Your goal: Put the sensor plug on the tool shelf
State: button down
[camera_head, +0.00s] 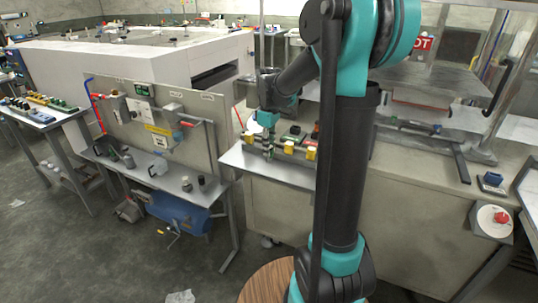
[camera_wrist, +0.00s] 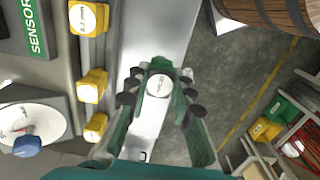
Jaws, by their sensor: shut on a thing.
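My gripper (camera_head: 265,127) hangs over the front part of a pale metal shelf (camera_head: 240,160) on the machine's side. The green plug (camera_head: 268,146) is small in the head view and partly hidden by my fingers. Which surface is called the tool shelf is not labelled.
Yellow-labelled blocks (camera_wrist: 90,85) stand left of my gripper, with a green SENSOR sign (camera_wrist: 36,28) and a blue knob (camera_wrist: 27,145). Floor and a wooden barrel (camera_wrist: 265,12) lie right. A bench (camera_head: 150,172) with small dark items stands left in the head view.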

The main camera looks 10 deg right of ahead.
jog(key=shift+f, duration=1.55)
jog(key=c, duration=1.3)
grip_release()
jog(key=shift+f, duration=0.1)
notch_tip(320, 180, up, 12)
jog(key=shift+f, duration=0.1)
jog(key=shift+s, duration=0.15)
jog(key=s+d+f+m+t, duration=0.1)
jog(key=s+f+m, duration=0.2)
jog(key=s+f, duration=0.3)
jog(key=s+d+f+m+t, duration=0.1)
jog(key=s+f+m, duration=0.3)
jog(key=s+f, duration=0.2)
jog(key=s+d+f+m+t, duration=0.2)
jog(key=s+f, duration=0.4)
jog(key=s, duration=0.3)
jog(key=shift+s+f+m, duration=0.35)
jog(key=shift+m, duration=0.55)
